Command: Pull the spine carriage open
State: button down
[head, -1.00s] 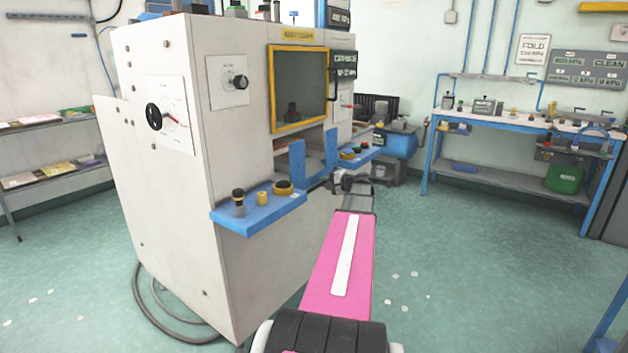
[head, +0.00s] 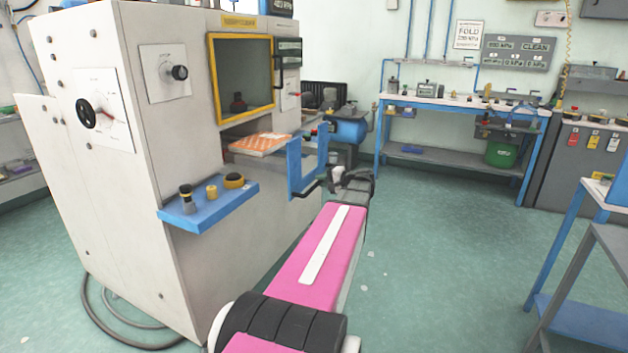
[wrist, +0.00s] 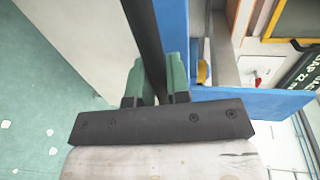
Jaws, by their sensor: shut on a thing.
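The spine carriage shows as a blue U-shaped bracket (head: 294,170) standing out from the front of the white machine, with a dark bar handle on its outer side. An orange patterned block with pale edges (head: 259,144) lies behind the bracket, partly in the machine's opening. My gripper (head: 323,183) is at the handle. In the wrist view the green fingers of my gripper (wrist: 157,78) are shut on the dark bar (wrist: 146,32), one on each side. The blue bracket (wrist: 172,40) stands just right of the bar. The fingertips are small in the head view.
The white machine (head: 165,210) stands at left, with a blue shelf (head: 208,206) of knobs jutting out. A yellow-framed window (head: 241,78) is above the opening. A blue-legged bench (head: 455,103) stands at the back, another table (head: 585,250) at right. The green floor (head: 440,240) between is clear.

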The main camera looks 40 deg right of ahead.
jog(key=shift+s+d, duration=0.1)
jog(key=shift+s, duration=0.1)
jog(key=c, duration=1.1)
grip_release()
jog(key=v, duration=1)
jog(key=shift+s, duration=0.3)
jog(key=shift+d, duration=0.15)
